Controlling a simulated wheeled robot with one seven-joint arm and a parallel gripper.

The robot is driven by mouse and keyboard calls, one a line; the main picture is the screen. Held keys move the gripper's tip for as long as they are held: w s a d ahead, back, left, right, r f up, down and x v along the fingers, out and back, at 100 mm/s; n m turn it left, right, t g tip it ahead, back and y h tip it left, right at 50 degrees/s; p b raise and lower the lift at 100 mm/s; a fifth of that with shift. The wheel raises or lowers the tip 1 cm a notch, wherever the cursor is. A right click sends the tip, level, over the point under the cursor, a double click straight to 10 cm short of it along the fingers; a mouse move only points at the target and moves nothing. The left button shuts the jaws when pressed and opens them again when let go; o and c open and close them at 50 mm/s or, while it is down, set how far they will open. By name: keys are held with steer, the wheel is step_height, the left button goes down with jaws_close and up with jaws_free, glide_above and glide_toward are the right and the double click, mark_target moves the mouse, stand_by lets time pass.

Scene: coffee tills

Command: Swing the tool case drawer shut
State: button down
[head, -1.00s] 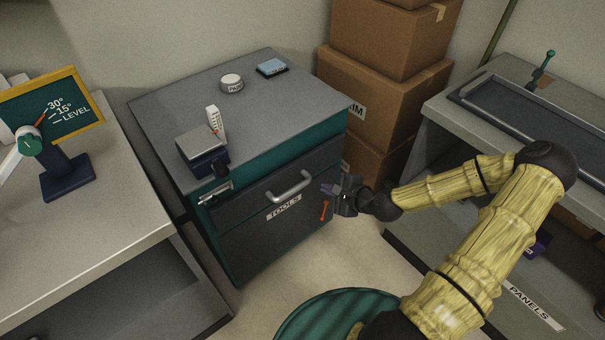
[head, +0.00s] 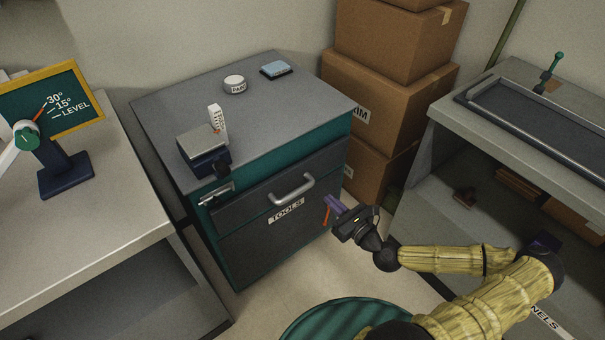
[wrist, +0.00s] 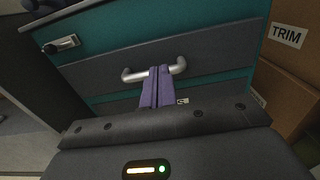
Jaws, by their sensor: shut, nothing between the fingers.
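The tool case (head: 275,245) is a grey-topped teal cabinet with a dark drawer front (head: 250,205). The front carries a silver bar handle (head: 292,190) and a TOOLS label (head: 286,211).
A small latch (head: 216,194) sits at the case's upper left. A scale-like box (head: 203,145), a white jar (head: 235,84) and a blue block (head: 275,69) stand on top. Cardboard boxes (head: 385,100) stand behind at right.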

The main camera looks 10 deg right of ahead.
mark_target(296, 168)
steer(key=x, duration=1.4)
steer(key=shift+s+p, duration=0.1)
steer(key=shift+p, duration=0.3)
